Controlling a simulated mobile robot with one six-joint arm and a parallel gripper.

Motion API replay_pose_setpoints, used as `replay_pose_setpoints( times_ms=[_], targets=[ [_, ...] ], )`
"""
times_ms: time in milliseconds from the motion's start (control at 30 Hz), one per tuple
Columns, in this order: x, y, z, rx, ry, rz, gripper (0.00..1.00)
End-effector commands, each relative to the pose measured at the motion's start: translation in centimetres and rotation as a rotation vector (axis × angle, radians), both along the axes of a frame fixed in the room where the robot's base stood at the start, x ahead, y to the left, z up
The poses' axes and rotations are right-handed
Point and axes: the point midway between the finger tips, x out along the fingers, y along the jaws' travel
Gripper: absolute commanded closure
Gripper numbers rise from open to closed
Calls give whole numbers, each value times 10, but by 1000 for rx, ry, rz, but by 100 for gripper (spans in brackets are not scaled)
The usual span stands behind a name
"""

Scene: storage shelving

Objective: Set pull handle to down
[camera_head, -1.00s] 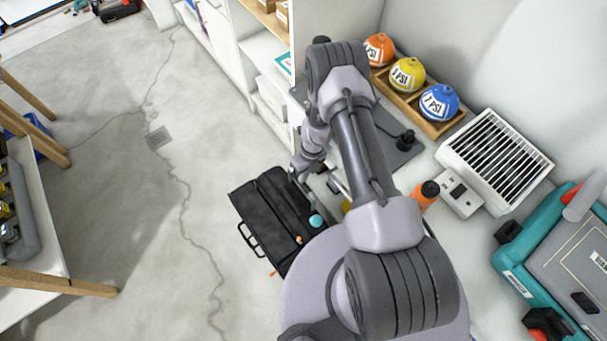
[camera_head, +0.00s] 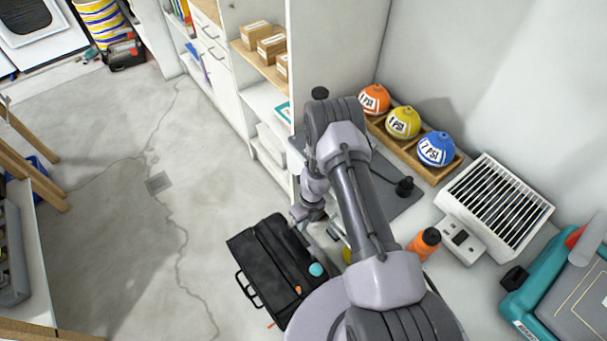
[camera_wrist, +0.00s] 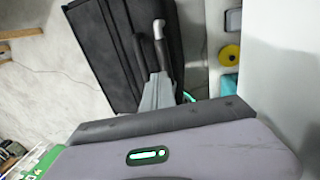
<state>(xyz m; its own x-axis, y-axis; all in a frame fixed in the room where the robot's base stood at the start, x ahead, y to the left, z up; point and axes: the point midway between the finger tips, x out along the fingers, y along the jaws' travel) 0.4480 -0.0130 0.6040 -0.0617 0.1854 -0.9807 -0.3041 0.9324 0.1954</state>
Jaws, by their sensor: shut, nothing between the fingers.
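A black soft case (camera_head: 275,262) lies at lower centre in the head view, with a thin black loop handle (camera_head: 247,290) on its left side. I cannot tell whether this is the pull handle, and no handle position can be read. My gripper (camera_head: 328,229) is at the case's right edge, partly hidden by my arm. In the wrist view, the gripper's narrow fingers (camera_wrist: 150,42) show in front of the black case (camera_wrist: 100,50). They are shut and hold nothing. I cannot tell whether they touch the case.
An orange bottle (camera_head: 424,243), a white louvred heater (camera_head: 495,205) and a teal toolbox (camera_head: 535,290) stand at right. Three coloured balls sit in a wooden tray (camera_head: 447,170) by the wall. White shelving (camera_head: 265,100) is behind. Open floor (camera_head: 120,250) lies left.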

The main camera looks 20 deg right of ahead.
Motion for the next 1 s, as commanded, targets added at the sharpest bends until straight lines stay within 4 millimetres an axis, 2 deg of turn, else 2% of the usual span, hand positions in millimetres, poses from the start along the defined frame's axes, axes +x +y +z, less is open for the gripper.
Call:
replay_pose_setpoints(
  times_ms=[33,100,267,600,667,800,1000],
  targets=[
    [1,0,26,0,-1,0,100],
    [1,0,46,1,-2,0,100],
    [4,-9,85,0,-3,-2,100],
    [10,-27,178,-1,-4,-2,100],
    [18,-25,188,1,-35,63,100],
    [28,-21,222,2,-96,208,100],
    [34,-16,257,0,-156,351,100]
  ],
)
